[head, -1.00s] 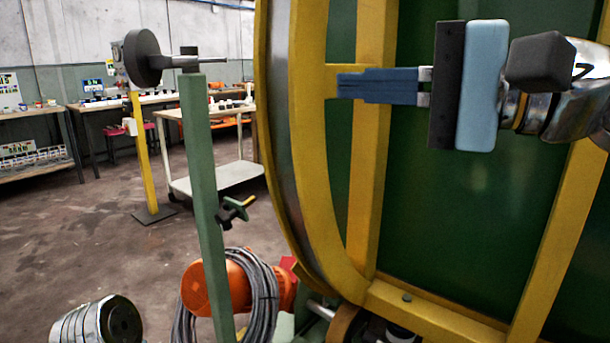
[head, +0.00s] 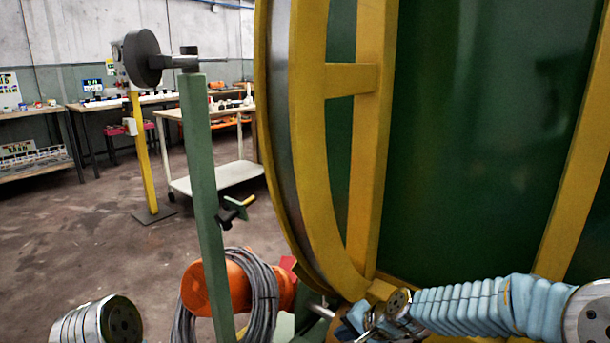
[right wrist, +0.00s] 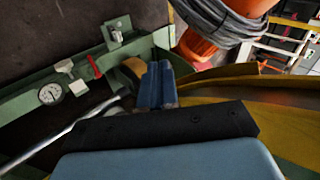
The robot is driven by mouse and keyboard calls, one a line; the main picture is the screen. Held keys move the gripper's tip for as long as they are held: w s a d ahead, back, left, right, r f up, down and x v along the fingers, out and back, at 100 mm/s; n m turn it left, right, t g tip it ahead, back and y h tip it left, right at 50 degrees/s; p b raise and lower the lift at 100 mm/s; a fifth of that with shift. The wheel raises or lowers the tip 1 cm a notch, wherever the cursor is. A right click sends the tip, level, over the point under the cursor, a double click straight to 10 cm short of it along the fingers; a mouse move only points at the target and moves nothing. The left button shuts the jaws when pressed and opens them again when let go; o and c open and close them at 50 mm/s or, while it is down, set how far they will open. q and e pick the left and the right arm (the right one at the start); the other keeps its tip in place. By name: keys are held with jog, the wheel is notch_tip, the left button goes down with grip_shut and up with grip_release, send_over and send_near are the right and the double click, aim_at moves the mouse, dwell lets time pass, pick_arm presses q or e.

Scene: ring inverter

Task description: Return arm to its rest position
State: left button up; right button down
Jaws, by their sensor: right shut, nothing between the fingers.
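My right gripper (right wrist: 157,72) shows in the right wrist view with its two blue fingers pressed together and nothing between them. It points down toward the green base frame (right wrist: 30,122) of the machine. The large ring inverter (head: 368,150), with yellow ribs and green panels, fills the right half of that view. The right wrist view shows yellow parts (right wrist: 290,122) close beside the gripper. My left gripper is out of view.
A green post (head: 205,200) stands left of the ring. An orange machine part with a coiled grey cable (head: 265,300) is low beside it. A pressure gauge (right wrist: 50,94) sits on the base frame. A white cart (head: 225,175) and workbenches stand behind. Open floor lies left.

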jog(key=s+d+f+n+g+h, duration=0.1)
jog(key=s+f+n+g, duration=0.1)
jog(key=s+f, duration=0.6)
jog(key=s+d+f+n+g+h, duration=0.1)
jog(key=s+f, duration=0.3)
jog(key=f, duration=0.8)
jog(key=s+f+n+g, duration=0.2)
jog(key=s+f, duration=0.6)
jog(key=s, duration=0.4)
jog(key=shift+n, duration=0.3)
